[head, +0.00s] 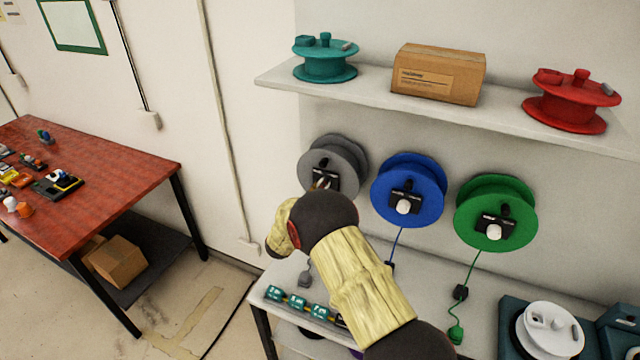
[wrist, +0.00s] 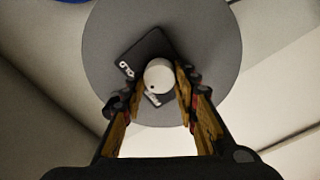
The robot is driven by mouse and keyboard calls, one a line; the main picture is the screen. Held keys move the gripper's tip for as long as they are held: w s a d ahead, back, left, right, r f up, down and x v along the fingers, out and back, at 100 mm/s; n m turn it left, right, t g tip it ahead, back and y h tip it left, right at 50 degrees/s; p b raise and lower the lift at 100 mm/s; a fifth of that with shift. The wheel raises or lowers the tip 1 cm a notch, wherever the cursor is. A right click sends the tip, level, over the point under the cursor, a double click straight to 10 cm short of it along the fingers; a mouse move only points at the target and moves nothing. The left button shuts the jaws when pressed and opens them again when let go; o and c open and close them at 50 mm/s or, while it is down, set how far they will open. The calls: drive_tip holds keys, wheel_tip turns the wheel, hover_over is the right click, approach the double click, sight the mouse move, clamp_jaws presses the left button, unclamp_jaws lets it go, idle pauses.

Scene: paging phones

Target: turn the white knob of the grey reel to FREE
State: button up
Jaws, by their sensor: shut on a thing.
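The grey reel (head: 345,151) hangs on the wall at the left of a row of three reels, partly hidden behind my arm in the head view. Its grey disc fills the middle of the wrist view (wrist: 110,60). The white knob (wrist: 159,75) sits on a black plate (wrist: 135,58) with white markings too small to read. My gripper (wrist: 168,85) is shut on the white knob, one finger on each side. In the head view my arm hides the knob.
A blue reel (head: 409,178) and a green reel (head: 470,205) hang to the right, each with a white knob. A shelf (head: 425,108) above holds a teal reel (head: 326,66), a cardboard box (head: 438,76) and a red reel (head: 571,108). A red table (head: 100,165) stands at left.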

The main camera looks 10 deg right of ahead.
drive_tip(key=shift+n+p, duration=1.55)
drive_tip(key=shift+n, duration=2.05)
drive_tip(key=shift+f, duration=0.1)
drive_tip(key=o, duration=1.1)
drive_tip(key=shift+a, duration=0.1)
drive_tip(key=v, duration=1.2)
drive_tip(key=shift+f, duration=0.15)
